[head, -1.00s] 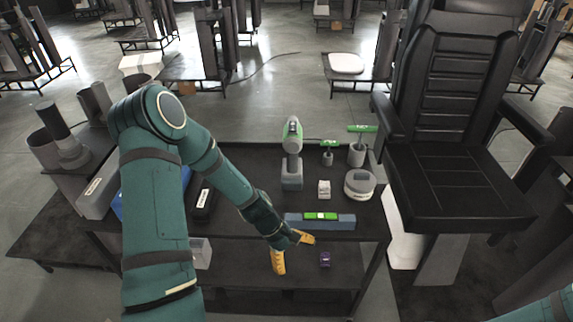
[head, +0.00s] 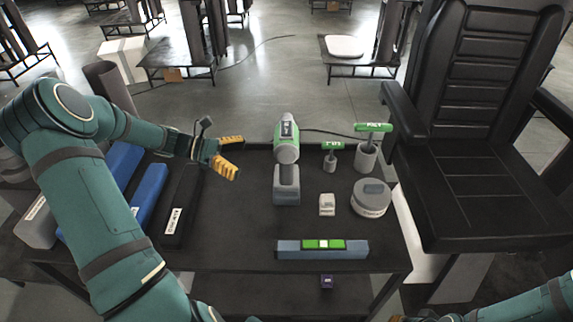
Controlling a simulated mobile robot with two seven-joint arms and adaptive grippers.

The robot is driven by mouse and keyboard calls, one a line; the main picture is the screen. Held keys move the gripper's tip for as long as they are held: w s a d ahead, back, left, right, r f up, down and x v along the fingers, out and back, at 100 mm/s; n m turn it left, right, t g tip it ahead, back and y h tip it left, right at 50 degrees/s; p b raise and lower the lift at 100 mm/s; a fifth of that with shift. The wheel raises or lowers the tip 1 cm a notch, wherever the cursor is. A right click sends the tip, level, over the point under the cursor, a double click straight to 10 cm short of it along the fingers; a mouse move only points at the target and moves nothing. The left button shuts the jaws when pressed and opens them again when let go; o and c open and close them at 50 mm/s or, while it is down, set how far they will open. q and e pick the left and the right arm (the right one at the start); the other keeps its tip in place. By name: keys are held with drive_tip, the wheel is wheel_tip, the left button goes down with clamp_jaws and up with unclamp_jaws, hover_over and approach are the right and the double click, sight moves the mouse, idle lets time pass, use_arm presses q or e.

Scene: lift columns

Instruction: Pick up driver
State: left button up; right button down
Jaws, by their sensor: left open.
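The driver (head: 287,152) is a green and grey power tool standing upright on its grey battery base on the dark table, near the middle of the head view. A cable runs behind it to the right. My left gripper (head: 234,156), with orange fingers, is open and empty just left of the driver, apart from it, at about the height of its head. My right arm shows at the bottom right corner; an orange tip shows at the bottom edge, but its jaws cannot be made out.
Green-handled tools stand in grey cups (head: 366,158) right of the driver. A round grey container (head: 371,198), a small white box (head: 327,205) and a blue level (head: 322,249) are nearby. Blue and black cases (head: 182,203) lie left. A black chair (head: 475,180) stands right.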

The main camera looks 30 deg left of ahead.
sight(287, 170)
use_arm(q)
drive_tip(key=b+x, duration=0.1)
drive_tip(key=x, duration=0.3)
drive_tip(key=b+x, duration=0.1)
drive_tip(key=x, duration=0.3)
drive_tip(key=f+x, duration=0.1)
drive_tip(key=x, duration=0.3)
drive_tip(key=shift+s+d+b, duration=0.1)
drive_tip(key=shift+d+b, duration=0.15)
drive_tip(key=shift+b, duration=0.15)
drive_tip(key=shift+d, duration=0.3)
drive_tip(key=shift+w, duration=0.25)
drive_tip(key=c, duration=1.4)
